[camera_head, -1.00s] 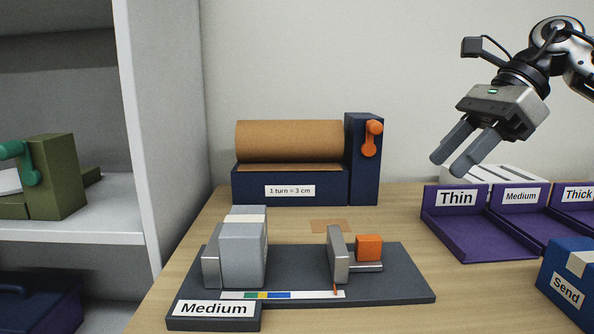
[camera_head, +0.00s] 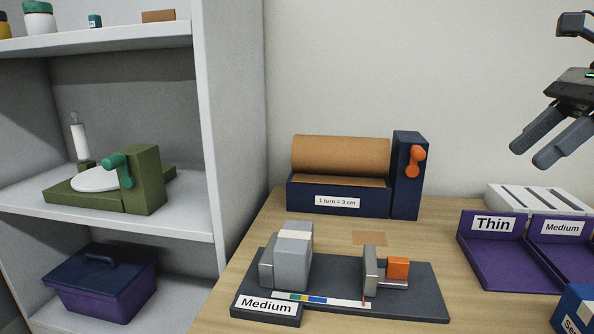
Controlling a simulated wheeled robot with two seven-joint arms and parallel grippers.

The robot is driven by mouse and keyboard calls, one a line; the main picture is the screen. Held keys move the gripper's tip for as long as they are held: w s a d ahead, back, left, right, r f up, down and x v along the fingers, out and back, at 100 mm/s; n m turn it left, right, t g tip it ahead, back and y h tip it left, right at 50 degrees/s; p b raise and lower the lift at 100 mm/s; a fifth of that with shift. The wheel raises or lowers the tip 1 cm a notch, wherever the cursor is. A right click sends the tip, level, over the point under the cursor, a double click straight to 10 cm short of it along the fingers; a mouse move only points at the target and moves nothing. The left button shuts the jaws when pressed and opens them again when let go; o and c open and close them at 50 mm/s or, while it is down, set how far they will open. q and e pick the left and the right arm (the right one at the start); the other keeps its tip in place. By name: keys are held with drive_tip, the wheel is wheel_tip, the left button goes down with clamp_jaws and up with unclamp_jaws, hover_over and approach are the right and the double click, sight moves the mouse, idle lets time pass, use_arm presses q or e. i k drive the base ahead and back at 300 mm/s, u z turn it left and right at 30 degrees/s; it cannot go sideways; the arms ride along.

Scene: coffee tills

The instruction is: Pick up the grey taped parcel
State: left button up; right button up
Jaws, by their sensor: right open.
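The grey taped parcel (camera_head: 292,262) is a grey block with a pale tape band over its top. It stands on the dark gauge board (camera_head: 420,291), against the fixed grey jaw at its left. The sliding metal jaw (camera_head: 370,270) with an orange block (camera_head: 397,267) stands apart from it, to the right. A "Medium" label (camera_head: 266,305) is at the board's front left. My right gripper (camera_head: 545,152) is open and empty, high at the right edge, far from the parcel. My left gripper is not in view.
A brown paper roll (camera_head: 340,156) in a dark blue holder with an orange crank stands behind the board. Purple trays (camera_head: 505,268) labelled Thin and Medium are at right, with a blue box (camera_head: 573,312) in front. Shelves at left hold a green device (camera_head: 146,180) and a purple bin (camera_head: 100,285).

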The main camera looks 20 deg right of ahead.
sight(292, 251)
drive_tip(key=k, duration=1.3)
